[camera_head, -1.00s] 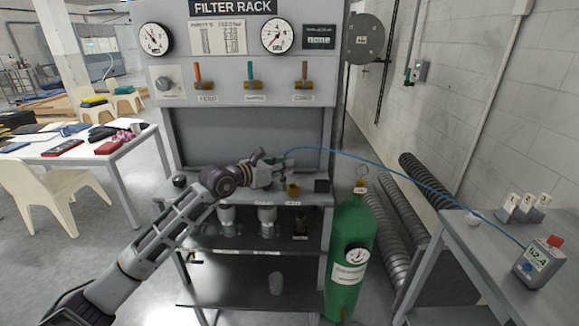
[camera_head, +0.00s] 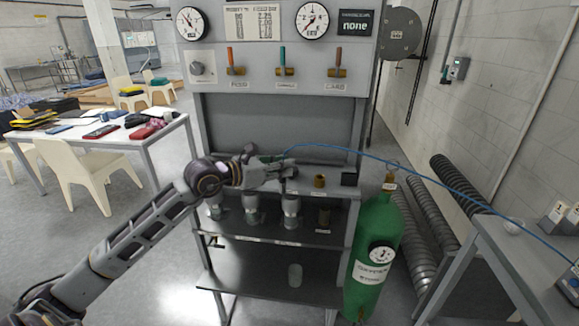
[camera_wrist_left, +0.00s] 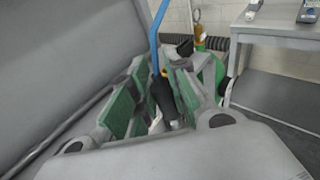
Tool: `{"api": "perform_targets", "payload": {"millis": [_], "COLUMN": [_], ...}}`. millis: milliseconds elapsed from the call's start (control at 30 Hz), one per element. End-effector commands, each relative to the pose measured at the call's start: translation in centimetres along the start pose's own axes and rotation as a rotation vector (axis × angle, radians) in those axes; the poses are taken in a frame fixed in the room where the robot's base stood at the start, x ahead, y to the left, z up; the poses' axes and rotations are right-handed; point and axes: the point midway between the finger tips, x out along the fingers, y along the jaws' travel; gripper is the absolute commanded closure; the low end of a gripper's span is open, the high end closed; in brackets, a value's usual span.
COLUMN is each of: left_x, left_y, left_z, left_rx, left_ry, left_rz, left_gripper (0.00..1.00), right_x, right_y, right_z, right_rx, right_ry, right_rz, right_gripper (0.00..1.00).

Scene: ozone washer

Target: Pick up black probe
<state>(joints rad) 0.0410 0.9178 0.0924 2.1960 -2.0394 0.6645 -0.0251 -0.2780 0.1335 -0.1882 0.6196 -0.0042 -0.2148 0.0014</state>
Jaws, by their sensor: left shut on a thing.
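The black probe (camera_wrist_left: 163,98), with a blue cable (camera_wrist_left: 156,45) running from its top, stands between the green finger pads of my left gripper (camera_wrist_left: 160,100) in the left wrist view. The gripper is shut on it. In the head view my left gripper (camera_head: 284,170) is over the top shelf of the filter rack, and the probe is mostly hidden by the fingers. The blue cable (camera_head: 400,172) runs right from the gripper to a device (camera_head: 570,288) on the right table, cut off by the picture edge. My right gripper is not in view.
A green cylinder (camera_head: 375,250) stands at the rack's right. A table (camera_head: 160,138) and chair (camera_head: 85,175) are at left.

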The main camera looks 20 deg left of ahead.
Motion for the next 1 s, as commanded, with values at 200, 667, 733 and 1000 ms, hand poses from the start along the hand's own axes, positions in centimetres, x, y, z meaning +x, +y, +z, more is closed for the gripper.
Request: {"api": "perform_targets", "payload": {"millis": [200,667,733,1000], "left_x": [-1.5,-2.7,-2.7,-2.7], "left_y": [0.0,0.0,0.0,0.0], "left_z": [-0.4,-0.5,-0.5,-0.5], "left_rx": [0.0,0.0,0.0,0.0], "left_ry": [0.0,0.0,0.0,0.0], "left_rz": [0.0,0.0,0.0,0.0], "left_gripper": [1.0,1.0,1.0,1.0], "right_x": [0.5,0.8,0.8,0.8], "right_y": [-0.1,-0.2,-0.2,-0.1], "right_z": [0.2,0.5,0.5,0.4], "right_rx": [0.0,0.001,0.001,0.001], "right_ry": [-0.002,-0.003,-0.003,-0.003], "right_rz": [-0.001,-0.001,-0.001,0.0], "right_gripper": [0.6,0.6,0.6,0.6]}}
